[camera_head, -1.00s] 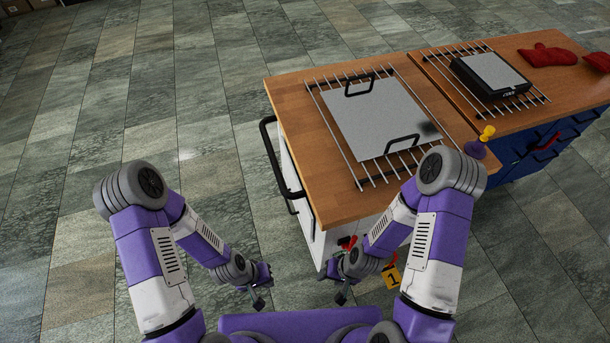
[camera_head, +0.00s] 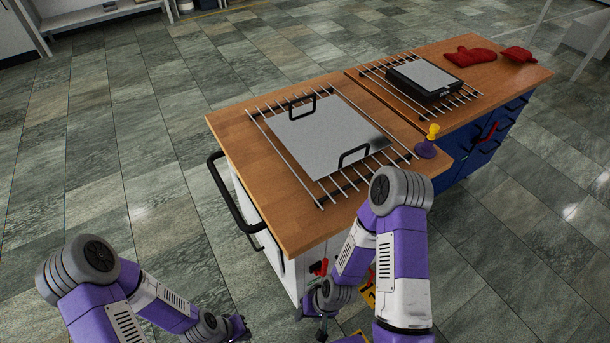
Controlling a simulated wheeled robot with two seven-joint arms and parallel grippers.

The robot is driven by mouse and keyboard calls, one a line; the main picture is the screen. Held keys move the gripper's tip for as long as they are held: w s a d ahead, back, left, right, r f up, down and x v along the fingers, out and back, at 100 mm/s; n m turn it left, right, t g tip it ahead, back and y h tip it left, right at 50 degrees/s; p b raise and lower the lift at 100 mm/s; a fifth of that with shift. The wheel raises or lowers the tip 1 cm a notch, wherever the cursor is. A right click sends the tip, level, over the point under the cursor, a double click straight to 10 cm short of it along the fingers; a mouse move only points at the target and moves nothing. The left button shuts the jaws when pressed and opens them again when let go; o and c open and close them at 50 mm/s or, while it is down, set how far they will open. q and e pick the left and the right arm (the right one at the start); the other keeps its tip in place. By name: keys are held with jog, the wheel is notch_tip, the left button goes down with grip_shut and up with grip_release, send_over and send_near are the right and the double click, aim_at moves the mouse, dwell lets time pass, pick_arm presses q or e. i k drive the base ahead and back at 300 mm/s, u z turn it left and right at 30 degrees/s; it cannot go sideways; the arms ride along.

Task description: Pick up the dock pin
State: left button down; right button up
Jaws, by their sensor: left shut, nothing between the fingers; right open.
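The likely dock pin, a purple piece with a yellow knob (camera_head: 427,141), stands upright on the wooden top, at the right edge near where the two cabinets meet. Both grippers are low beside the near cabinet, well away from it. My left gripper (camera_head: 241,329) is shut and empty at the bottom of the view, left of the cabinet. My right gripper (camera_head: 321,331) is open, low by the cabinet's near end, partly cut off by the frame edge. The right forearm covers part of that end.
A metal rack (camera_head: 382,168) holds a grey plate (camera_head: 315,130) with black handles. A second rack carries a black device (camera_head: 425,80). A red mitt (camera_head: 470,57) lies behind. A black rail (camera_head: 225,195) sticks out at the left end. The floor at left is clear.

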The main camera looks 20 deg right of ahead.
aim_at(433, 128)
jog(key=z, duration=0.2)
jog(key=k, duration=1)
jog(key=z, duration=1.5)
jog(key=i, duration=0.95)
jog(key=z, duration=0.65)
jog(key=i, duration=2)
jog(key=u, duration=1.65)
